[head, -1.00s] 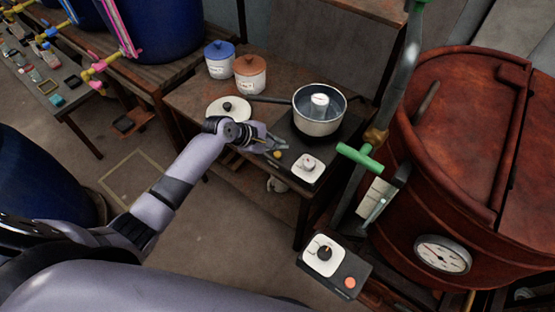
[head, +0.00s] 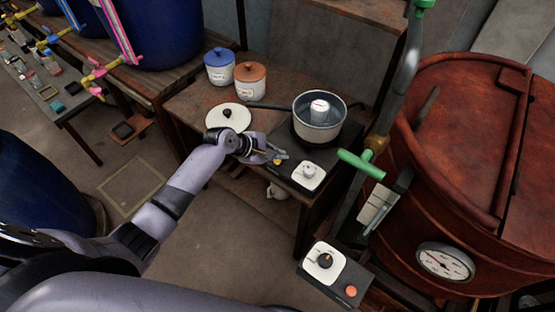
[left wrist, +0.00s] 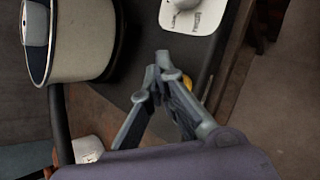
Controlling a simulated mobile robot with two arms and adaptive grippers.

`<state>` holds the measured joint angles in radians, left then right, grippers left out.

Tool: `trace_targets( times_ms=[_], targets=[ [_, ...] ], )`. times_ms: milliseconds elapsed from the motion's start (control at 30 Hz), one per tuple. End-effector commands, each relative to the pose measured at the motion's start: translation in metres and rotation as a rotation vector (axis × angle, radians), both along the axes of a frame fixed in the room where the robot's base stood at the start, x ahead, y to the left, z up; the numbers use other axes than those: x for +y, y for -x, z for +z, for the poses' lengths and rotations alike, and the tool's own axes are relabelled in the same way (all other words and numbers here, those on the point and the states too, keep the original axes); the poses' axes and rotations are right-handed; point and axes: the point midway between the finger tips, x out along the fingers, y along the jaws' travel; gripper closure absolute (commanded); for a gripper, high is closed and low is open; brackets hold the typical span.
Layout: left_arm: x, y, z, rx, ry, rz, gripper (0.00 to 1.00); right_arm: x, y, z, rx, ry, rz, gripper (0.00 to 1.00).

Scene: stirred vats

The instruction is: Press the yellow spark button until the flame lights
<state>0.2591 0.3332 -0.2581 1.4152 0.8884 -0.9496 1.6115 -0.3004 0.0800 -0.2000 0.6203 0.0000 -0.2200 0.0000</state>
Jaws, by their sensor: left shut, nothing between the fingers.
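The yellow spark button (head: 278,162) is a small round spot on the dark burner (head: 285,141), left of its white knob plate (head: 309,176). My left gripper (head: 282,154) is shut and empty, with its fingertips right beside the button. In the left wrist view the button (left wrist: 187,82) is partly hidden behind my left gripper (left wrist: 163,62). I cannot tell whether the fingertips touch it. A pot (head: 317,130) with a white cylinder inside stands on the burner. No flame shows; the space under the pot is mostly hidden. My right gripper is not in view.
A white lid (head: 228,116) lies near my left wrist. Two jars, blue-lidded (head: 219,68) and orange-lidded (head: 250,80), stand behind it. A green-handled pipe (head: 361,163) and a red vat (head: 455,150) are at the right. A control box (head: 335,272) is in front.

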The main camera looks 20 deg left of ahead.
Motion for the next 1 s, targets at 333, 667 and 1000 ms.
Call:
trace_targets(
  times_ms=[333, 667, 1000],
  targets=[
    [0.0001, 0.0, 0.0, 0.0, 0.0, 0.0, 1.0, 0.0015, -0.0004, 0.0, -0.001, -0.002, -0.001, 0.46],
    [0.0, 0.0, -0.0017, 0.0, 0.0, 0.0, 1.0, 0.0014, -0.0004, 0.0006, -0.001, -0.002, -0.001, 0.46],
    [0.0002, -0.0001, -0.0083, -0.001, 0.0, 0.001, 1.0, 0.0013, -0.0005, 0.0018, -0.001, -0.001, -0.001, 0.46]
  ],
)
